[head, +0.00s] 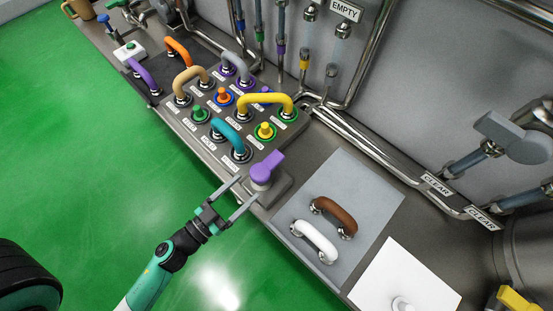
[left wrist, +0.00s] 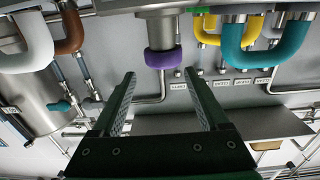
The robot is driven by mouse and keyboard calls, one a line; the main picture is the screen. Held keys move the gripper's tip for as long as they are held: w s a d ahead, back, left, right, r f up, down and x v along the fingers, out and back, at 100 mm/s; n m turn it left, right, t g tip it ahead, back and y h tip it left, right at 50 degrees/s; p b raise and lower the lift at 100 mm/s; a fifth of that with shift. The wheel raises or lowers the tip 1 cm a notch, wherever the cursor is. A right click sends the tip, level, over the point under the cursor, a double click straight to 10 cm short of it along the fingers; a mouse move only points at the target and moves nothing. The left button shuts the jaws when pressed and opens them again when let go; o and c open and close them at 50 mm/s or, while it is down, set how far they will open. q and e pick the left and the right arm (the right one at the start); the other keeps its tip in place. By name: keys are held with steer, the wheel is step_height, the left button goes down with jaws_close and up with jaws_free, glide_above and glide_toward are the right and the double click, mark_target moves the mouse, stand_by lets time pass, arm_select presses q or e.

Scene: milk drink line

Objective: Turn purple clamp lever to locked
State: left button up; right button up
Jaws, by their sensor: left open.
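The purple clamp lever (head: 266,168) stands on a square grey base at the front edge of the counter, its arm tilted up to the right in the head view. In the left wrist view the purple lever (left wrist: 163,57) shows end-on below a grey cylinder. My left gripper (head: 248,190) is open and empty at the counter's front edge, just short of the lever's base. In the left wrist view its fingers (left wrist: 160,76) point toward the lever, which appears between and beyond the tips. I see no contact. My right gripper is not in view.
A teal handle (head: 229,136) and a yellow handle (head: 266,101) stand on the panel behind the lever. A grey mat (head: 345,175) with a brown handle (head: 336,213) and a white handle (head: 315,241) lies to the right. Pipes run along the back wall. Green floor is open in front.

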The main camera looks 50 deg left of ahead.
mark_target(265, 167)
arm_select(q)
steer(key=shift+s+a, duration=0.1)
steer(key=shift+a, duration=0.2)
steer(key=w, duration=1.2)
steer(key=shift+a+p, duration=0.3)
steer(key=shift+a, duration=0.1)
steer(key=shift+s, duration=0.1)
jaws_close()
